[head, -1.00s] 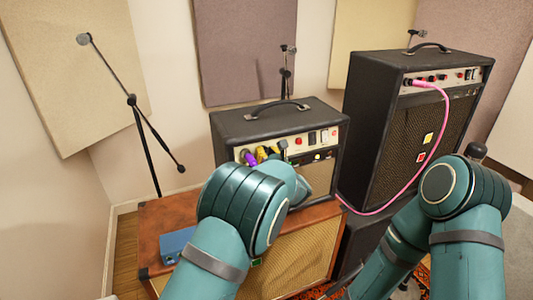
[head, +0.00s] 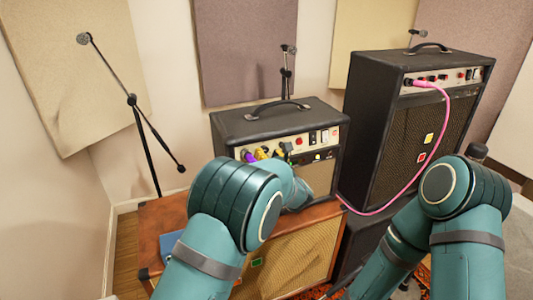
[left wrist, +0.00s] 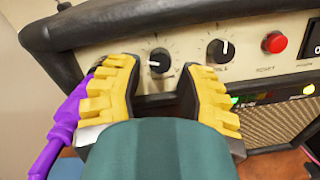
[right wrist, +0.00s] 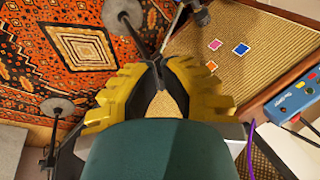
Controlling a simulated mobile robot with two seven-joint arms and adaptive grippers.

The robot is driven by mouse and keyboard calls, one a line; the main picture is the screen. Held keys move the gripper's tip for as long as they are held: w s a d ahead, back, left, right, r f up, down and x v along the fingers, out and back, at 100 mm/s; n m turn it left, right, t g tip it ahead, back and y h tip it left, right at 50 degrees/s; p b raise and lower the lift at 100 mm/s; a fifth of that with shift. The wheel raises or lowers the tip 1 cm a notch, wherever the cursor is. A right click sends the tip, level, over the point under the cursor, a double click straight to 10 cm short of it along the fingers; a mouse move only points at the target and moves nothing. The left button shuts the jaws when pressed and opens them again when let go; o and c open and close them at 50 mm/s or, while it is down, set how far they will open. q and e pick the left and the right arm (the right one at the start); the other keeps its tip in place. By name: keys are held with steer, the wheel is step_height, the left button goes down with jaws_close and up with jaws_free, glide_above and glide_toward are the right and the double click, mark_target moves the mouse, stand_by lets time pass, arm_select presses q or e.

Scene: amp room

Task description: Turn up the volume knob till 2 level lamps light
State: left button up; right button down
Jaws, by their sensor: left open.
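The small black amp (head: 268,122) stands on a brown cabinet, and my left gripper (head: 275,152) is at its front panel. In the left wrist view my left gripper (left wrist: 160,72) is open, its yellow fingers on either side of a black knob (left wrist: 159,60); I cannot tell whether they touch it. A second black knob (left wrist: 221,51) is right of the fingers. A small green lamp (left wrist: 235,99) glows below it; part of the lamp row is hidden by the right finger.
A purple plug and cable (left wrist: 62,122) hang just left of the left finger. A red button (left wrist: 275,42) is to the right. A larger amp (head: 400,130) with a pink cable (head: 443,120) stands at right. A blue pedal box (right wrist: 300,108) sits on the brown cabinet.

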arm_select(q)
steer(key=v, duration=1)
steer(key=shift+s, duration=0.15)
steer(key=shift+d+r, duration=0.1)
steer(key=w+a+m+p, duration=0.1)
steer(key=w+m, duration=0.3)
steer(key=m, duration=0.5)
steer(key=w+a+m+y+p, duration=0.1)
steer(key=w+m, duration=0.2)
steer(key=m, duration=0.6)
steer(key=w+a+m+g+y+p, duration=0.1)
steer(key=w+m, duration=0.3)
steer(key=m, duration=0.5)
steer(key=shift+w+a+r, duration=0.1)
steer(key=shift+w+a, duration=0.2)
steer(key=shift+a, duration=0.25)
